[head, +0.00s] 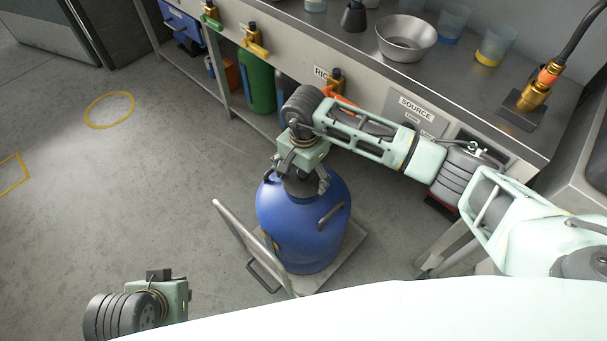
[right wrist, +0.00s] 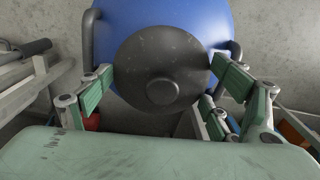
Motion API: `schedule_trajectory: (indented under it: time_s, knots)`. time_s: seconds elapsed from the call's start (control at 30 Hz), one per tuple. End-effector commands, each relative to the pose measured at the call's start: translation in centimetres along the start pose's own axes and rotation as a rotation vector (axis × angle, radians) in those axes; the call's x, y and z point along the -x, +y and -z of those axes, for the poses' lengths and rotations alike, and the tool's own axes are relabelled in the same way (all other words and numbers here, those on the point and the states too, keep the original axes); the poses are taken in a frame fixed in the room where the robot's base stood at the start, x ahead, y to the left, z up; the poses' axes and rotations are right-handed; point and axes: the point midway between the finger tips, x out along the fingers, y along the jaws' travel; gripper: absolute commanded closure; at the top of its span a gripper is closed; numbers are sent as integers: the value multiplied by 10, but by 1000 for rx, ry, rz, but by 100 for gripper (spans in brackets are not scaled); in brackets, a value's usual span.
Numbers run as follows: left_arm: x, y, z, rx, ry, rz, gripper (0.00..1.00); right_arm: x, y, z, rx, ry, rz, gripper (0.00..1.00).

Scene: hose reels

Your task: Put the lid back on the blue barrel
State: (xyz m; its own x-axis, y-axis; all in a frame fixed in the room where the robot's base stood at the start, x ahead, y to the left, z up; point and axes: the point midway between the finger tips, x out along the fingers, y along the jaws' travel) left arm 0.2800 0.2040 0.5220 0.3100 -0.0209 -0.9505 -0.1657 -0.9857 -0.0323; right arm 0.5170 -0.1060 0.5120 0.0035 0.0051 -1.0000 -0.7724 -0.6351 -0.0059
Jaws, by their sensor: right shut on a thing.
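The blue barrel (head: 290,228) stands upright on a flat cart in the head view, with grey handles on its sides. My right gripper (head: 302,182) is over the barrel's top, shut on the round dark grey lid (head: 300,187). In the right wrist view the lid (right wrist: 160,62) with its centre knob sits between the green fingers, in front of the blue barrel (right wrist: 185,18). The lid covers the barrel's mouth from sight. I cannot tell whether it is seated or slightly above. My left gripper (head: 172,296) is low at the left, away from the barrel, its fingers not clearly seen.
The cart (head: 335,262) has an upright grey handle frame (head: 240,235) left of the barrel. A steel bench (head: 470,85) with a metal bowl (head: 405,38) and cups runs behind. A green cylinder (head: 257,82) stands under it. The floor at left is clear, with yellow markings.

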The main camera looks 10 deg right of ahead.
Motion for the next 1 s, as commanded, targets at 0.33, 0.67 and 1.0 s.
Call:
schedule_trajectory:
  time_s: [0.33,0.67,1.0]
  knots:
    - [1,-1,-2,-2,-6,3,100,0,0,0,0,1,0,42]
    - [-3,-1,-4,-2,-9,3,100,-3,0,1,0,3,0,42]
    - [3,-1,-2,-2,1,3,100,-3,0,0,-1,1,0,42]
